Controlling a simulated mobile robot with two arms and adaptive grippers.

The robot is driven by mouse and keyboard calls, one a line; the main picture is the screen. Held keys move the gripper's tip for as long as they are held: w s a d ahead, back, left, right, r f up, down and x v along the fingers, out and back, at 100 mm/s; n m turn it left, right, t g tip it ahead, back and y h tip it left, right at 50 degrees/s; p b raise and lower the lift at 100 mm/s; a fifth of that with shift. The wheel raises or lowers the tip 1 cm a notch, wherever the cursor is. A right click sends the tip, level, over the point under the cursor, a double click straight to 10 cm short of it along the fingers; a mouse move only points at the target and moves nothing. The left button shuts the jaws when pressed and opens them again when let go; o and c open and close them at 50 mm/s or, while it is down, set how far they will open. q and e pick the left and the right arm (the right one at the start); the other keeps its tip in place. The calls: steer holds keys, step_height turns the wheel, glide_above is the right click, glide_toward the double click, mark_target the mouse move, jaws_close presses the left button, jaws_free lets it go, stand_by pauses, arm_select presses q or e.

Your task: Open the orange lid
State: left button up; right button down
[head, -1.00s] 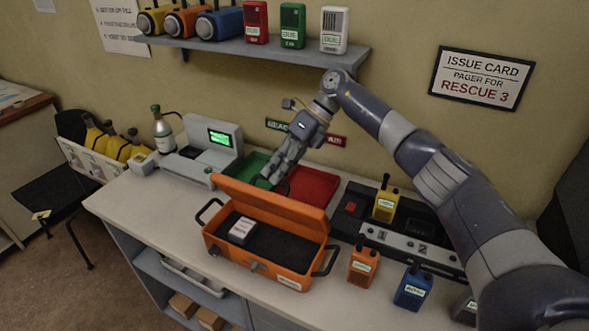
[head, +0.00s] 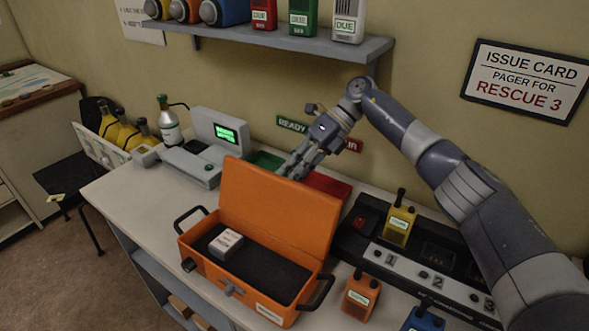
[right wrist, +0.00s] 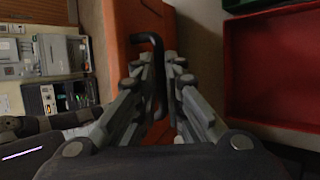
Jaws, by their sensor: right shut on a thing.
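The orange lid (head: 278,205) stands up along the back edge of the orange case (head: 235,287), and its inner face shows in the head view. The case is open. My right gripper (head: 290,172) is behind the lid, near its top edge. In the right wrist view my right gripper (right wrist: 165,65) is shut on a black bar handle (right wrist: 158,85) beside the lid's orange outer face (right wrist: 125,30). The lid hides the fingertips in the head view. My left gripper is not in view.
A white box (head: 225,243) lies in the case. A red tray (head: 325,184) and a green tray (head: 266,161) lie behind the lid. A yellow pager (head: 399,226) stands in the black console, and an orange pager (head: 360,296) stands right of the case.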

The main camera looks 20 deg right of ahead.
steer(key=shift+f, duration=0.2)
steer(key=shift+w+d, duration=0.1)
steer(key=c, duration=1.7)
jaws_free()
steer(key=shift+r, duration=0.1)
steer(key=shift+w, duration=0.1)
steer(key=shift+r, duration=0.15)
